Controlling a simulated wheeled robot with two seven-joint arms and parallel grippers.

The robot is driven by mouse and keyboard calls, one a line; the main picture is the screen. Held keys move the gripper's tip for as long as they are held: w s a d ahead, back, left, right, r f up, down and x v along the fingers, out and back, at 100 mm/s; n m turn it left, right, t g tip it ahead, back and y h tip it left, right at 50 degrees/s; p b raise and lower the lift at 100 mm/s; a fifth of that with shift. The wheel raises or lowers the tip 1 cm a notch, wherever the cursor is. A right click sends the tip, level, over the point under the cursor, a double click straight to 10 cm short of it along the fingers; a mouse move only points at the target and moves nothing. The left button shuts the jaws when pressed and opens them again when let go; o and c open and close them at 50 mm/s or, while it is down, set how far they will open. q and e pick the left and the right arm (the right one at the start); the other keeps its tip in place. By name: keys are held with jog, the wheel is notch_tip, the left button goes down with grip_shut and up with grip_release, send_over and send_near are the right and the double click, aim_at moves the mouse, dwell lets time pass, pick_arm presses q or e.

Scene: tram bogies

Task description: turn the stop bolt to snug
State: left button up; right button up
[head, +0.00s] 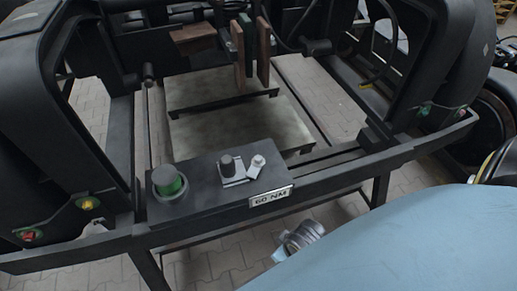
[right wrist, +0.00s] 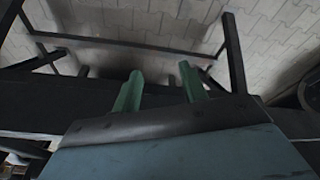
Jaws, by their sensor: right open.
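A dark block (head: 205,208) is fixed on the near frame rail and carries a "60 NM" label (head: 271,196). On its top stand a short dark cylinder (head: 227,164) on a light plate and, just right of it, a small light bolt-like piece (head: 258,161). I cannot tell for sure which of them is the stop bolt, nor how tight it is. My right gripper (right wrist: 159,90) shows in the right wrist view with its two green fingers spread and nothing between them. It points at the paved floor and dark bars. My left gripper is not in view.
A long dark rail (head: 330,175) crosses in front of the bogie frame. Brown pads (head: 263,52) stand upright behind. Small coloured fittings (head: 88,203) are on the left rail end.

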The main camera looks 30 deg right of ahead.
notch_tip(320, 180, up, 15)
jog(key=w+a+n+p, duration=0.2)
jog(key=w, duration=0.1)
jog(key=w+a+r+n+y, duration=0.2)
jog(key=w+a+n, duration=0.1)
jog(key=w+n, duration=0.5)
jog(key=n+g+h, duration=0.2)
jog(key=n+g, duration=0.1)
jog(key=n, duration=0.5)
send_near(258, 157)
notch_tip(258, 157, down, 9)
jog(key=shift+s+r, duration=0.1)
